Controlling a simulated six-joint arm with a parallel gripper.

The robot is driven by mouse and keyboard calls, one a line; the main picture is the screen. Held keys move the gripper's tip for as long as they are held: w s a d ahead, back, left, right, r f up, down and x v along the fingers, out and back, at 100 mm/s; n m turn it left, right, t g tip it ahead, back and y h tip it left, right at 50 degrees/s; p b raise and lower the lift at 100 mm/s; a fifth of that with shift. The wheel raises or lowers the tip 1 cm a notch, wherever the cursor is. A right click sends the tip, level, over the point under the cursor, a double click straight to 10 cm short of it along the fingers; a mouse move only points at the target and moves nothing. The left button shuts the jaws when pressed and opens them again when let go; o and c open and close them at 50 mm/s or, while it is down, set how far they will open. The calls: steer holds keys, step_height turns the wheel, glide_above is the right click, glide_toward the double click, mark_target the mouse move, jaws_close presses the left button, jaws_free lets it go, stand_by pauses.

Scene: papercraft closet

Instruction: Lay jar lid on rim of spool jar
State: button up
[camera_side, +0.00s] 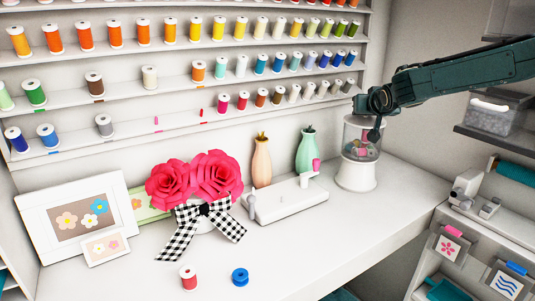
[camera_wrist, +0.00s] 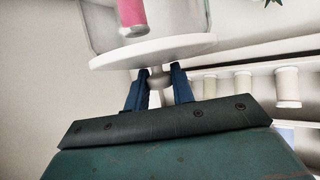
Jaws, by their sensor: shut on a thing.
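The spool jar (camera_side: 357,172) stands on the white counter near the back wall, with a white base and a clear upper part holding several coloured spools. My gripper (camera_side: 374,134) is at the top of the jar. In the wrist view, my gripper (camera_wrist: 158,78) has its blue fingers shut on the small knob of the jar lid (camera_wrist: 152,51), a white disc. The clear jar wall (camera_wrist: 100,25) and a pink spool (camera_wrist: 131,14) show beyond the lid. The lid is at the rim; I cannot tell whether it touches. In the side view my gripper mostly hides it.
Shelves of thread spools line the wall. A grey bin (camera_side: 494,114) sits on the right shelf. The counter's front right is clear.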

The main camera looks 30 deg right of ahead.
steer(key=shift+f, duration=0.1)
steer(key=o, duration=1)
steer(key=shift+s+a+r, duration=0.3)
steer(key=shift+s+r, duration=0.1)
steer(key=shift+s, duration=0.05)
steer(key=v, duration=1.1)
steer(key=shift+d, duration=0.1)
